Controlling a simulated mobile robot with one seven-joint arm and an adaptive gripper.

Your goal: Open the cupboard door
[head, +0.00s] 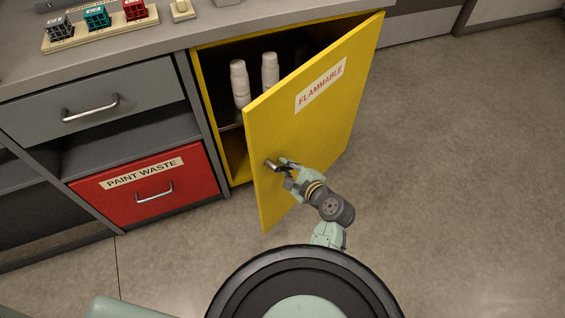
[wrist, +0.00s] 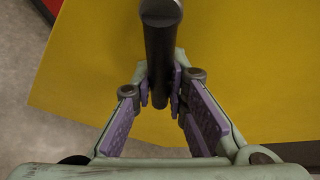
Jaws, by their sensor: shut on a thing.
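The yellow cupboard door (head: 315,110) carries a "FLAMMABLE" label and stands partly open, swung out from the cupboard on a hinge at its right side. Its dark handle (head: 272,165) is near the door's free left edge. My gripper (head: 287,168) is at the handle. In the wrist view the fingers (wrist: 163,92) are closed on both sides of the dark handle bar (wrist: 161,50), with the yellow door (wrist: 240,60) behind it. Inside the cupboard, two white bottles (head: 240,83) stand on a shelf.
Left of the cupboard are a grey drawer (head: 130,95) and a red "PAINT WASTE" drawer (head: 120,197), both shut. The counter (head: 180,35) above holds a tray with small coloured blocks. The floor (head: 450,150) right of the door is clear.

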